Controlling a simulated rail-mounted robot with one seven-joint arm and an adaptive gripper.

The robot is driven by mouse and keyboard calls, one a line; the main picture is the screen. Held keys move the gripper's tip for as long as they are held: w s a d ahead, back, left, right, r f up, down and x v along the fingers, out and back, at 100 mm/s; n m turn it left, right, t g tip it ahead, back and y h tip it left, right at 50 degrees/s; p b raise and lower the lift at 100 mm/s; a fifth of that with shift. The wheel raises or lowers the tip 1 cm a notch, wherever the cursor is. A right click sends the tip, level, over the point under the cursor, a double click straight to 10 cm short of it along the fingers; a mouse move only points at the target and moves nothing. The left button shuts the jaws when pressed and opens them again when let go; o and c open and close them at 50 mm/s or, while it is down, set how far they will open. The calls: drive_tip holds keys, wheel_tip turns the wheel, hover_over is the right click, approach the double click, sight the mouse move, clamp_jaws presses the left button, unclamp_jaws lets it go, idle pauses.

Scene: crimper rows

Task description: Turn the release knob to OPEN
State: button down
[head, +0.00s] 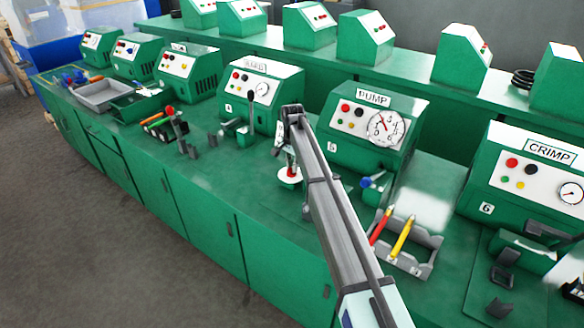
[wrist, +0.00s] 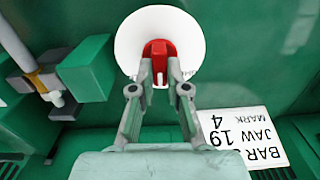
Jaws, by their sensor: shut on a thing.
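The release knob is red (wrist: 159,48) and sits on a round white dial plate (wrist: 135,40) on a green surface. In the wrist view my gripper (wrist: 160,76) reaches up from below, its two fingertips closed on the sides of the knob's lower part. A pale mark on the knob points down the picture, between the fingertips. Any lettering on the dial is too small or hidden to read. In the head view the white plate (head: 289,180) shows at the bench's front middle, with my gripper (head: 287,160) over it and partly hiding the knob.
A label reading "BAR", "JAW 19", "MARK 4" (wrist: 243,136) lies upside down at the lower right of the wrist view. The PUMP box (head: 368,125) with its gauge stands behind. A grey tray (head: 418,262) with red and yellow tools is to the right.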

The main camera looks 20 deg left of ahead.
drive_tip(key=m, duration=0.4)
drive_tip(key=shift+s+d+m+b, duration=0.1)
drive_tip(key=shift+m+b, duration=0.2)
drive_tip(key=shift+b, duration=0.05)
drive_tip(key=shift+m, duration=1.8)
drive_tip(key=shift+d, duration=0.1)
drive_tip(key=c, duration=1.2)
unclamp_jaws()
drive_tip(key=shift+o, duration=0.2)
wheel_tip(320, 180, up, 12)
drive_tip(key=shift+s, duration=0.1)
